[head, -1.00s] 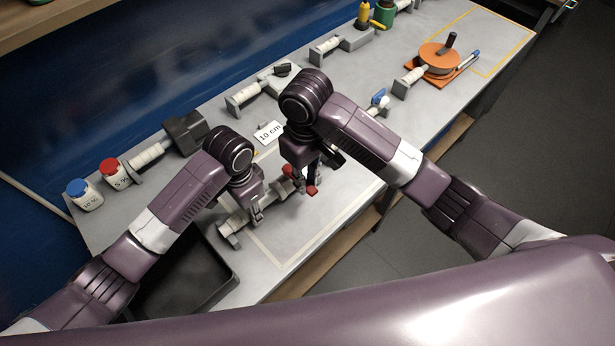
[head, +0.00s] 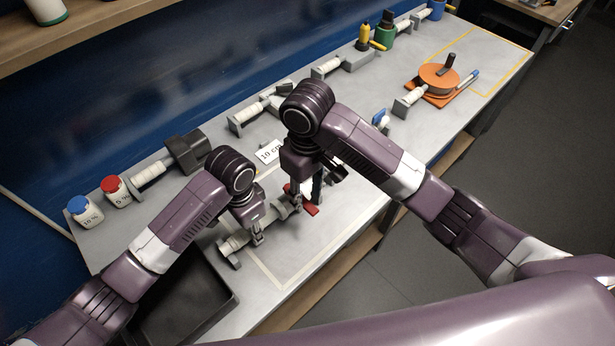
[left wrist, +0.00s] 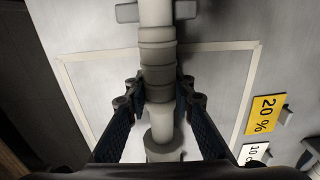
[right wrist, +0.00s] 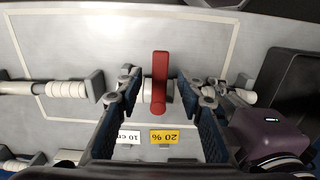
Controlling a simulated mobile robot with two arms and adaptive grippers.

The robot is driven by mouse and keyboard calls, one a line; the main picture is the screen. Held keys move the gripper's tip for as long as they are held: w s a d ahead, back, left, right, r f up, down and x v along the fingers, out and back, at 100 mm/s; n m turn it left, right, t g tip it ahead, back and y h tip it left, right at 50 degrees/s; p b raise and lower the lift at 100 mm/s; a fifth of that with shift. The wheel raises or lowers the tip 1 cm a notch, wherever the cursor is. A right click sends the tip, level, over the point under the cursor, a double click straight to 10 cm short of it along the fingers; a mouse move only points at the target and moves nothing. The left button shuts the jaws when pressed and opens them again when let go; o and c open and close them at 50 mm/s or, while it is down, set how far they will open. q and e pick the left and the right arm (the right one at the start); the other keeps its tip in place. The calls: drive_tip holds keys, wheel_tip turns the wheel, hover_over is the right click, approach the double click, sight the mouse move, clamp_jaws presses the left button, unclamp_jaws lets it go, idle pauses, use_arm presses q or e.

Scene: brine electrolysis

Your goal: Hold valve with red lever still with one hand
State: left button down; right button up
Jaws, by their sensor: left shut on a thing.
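The valve is a pale, pipe-like body lying in the marked rectangle on the bench; its end shows in the head view (head: 235,243). Its red lever (right wrist: 161,78) stands out in the right wrist view and partly shows in the head view (head: 308,207). My left gripper (left wrist: 159,92) is shut around the pale valve body (left wrist: 157,60), a finger on each side; the lever is outside the left wrist view. My right gripper (right wrist: 167,88) is open, with its fingers on either side of the lever and gaps between. My right arm hides part of the valve in the head view.
A black tray (head: 232,305) lies at the front left. A yellow "20 %" card (left wrist: 264,115) and a white "10 cm" card (head: 269,152) are beside the marked rectangle. White bottles with blue and red caps stand left; an orange device (head: 438,80) lies right.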

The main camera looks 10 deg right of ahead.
sight(308, 205)
wheel_tip(308, 205, up, 10)
idle(0.4)
drive_tip(key=shift+f, duration=0.1)
use_arm(q)
drive_tip(key=c, duration=1.6)
unclamp_jaws()
drive_tip(key=shift+r, duration=0.1)
wheel_tip(308, 205, up, 12)
drive_tip(key=shift+f, duration=0.1)
drive_tip(key=shift+s, duration=0.1)
use_arm(e)
drive_tip(key=shift+f, duration=0.1)
